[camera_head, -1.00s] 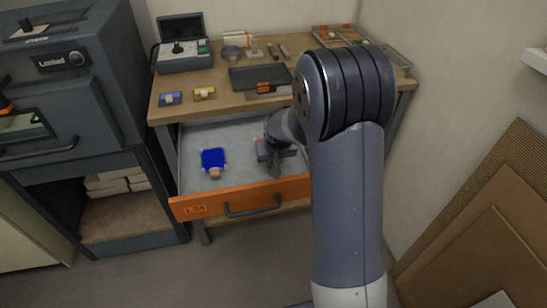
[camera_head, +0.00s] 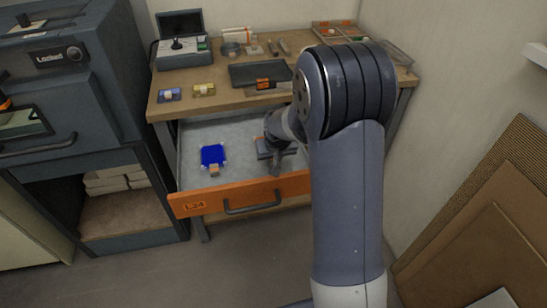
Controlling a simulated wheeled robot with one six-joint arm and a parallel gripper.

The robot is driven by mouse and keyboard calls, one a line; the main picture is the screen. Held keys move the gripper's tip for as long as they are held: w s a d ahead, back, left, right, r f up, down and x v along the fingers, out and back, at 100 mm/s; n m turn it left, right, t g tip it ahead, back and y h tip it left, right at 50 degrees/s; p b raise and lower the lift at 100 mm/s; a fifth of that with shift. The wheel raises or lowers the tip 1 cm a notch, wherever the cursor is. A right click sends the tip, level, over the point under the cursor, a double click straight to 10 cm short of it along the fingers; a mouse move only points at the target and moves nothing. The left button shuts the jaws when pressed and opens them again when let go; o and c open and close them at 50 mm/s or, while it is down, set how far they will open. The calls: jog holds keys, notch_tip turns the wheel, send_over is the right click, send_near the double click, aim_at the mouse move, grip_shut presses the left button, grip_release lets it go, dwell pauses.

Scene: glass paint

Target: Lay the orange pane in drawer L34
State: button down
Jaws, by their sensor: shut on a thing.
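Drawer L34 (camera_head: 240,190) is pulled open under the bench, with an orange front, a label at the left and a dark handle. My gripper (camera_head: 272,162) is inside the drawer's outline, low over the right half of its pale floor. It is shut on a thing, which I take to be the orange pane. My gripper and arm hide nearly all of that pane, so I cannot tell whether it touches the floor. A blue pane (camera_head: 213,154) with a tan tab lies in the left half, apart from my gripper.
A dark cabinet (camera_head: 80,80) stands at the left. Boards (camera_head: 480,240) lean at the right. My arm hides the drawer's right end.

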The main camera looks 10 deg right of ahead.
dwell(0.3)
jog(key=c, duration=1.1)
grip_release()
jog(key=shift+c, duration=0.2)
jog(key=shift+r+p, duration=2.3)
jog(key=shift+r, duration=1.25)
jog(key=shift+f, duration=0.15)
notch_tip(320, 180, down, 7)
jog(key=b, duration=0.4)
jog(key=shift+b, duration=0.4)
jog(key=shift+r, duration=0.2)
